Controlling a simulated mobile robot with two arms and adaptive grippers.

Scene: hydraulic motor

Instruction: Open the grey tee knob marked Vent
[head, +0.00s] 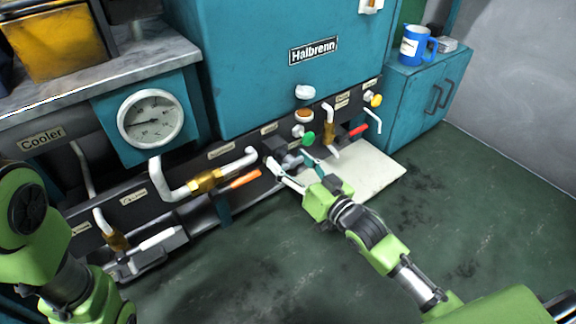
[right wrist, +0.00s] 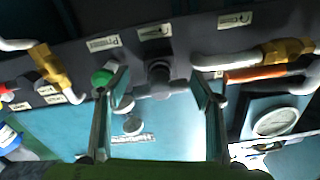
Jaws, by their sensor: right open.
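The grey tee knob (head: 291,160) sticks out from the dark panel strip below the teal housing. In the right wrist view the knob (right wrist: 158,78) shows with its crossbar lying roughly across the picture. A label plate (right wrist: 155,32) sits by it, too blurred to read surely. My right gripper (head: 287,158) is open, its fingers reaching to the panel on either side of the knob. In the right wrist view the two fingers (right wrist: 160,88) flank the knob with gaps on both sides. Contact is not visible. My left arm shows at the left edge of the head view; its gripper does not.
A green knob (head: 308,139) is close to the right finger. An orange-handled valve (head: 245,178) with white pipe is to the left. A red handle (head: 358,130) and a yellow knob (head: 376,100) are further right.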

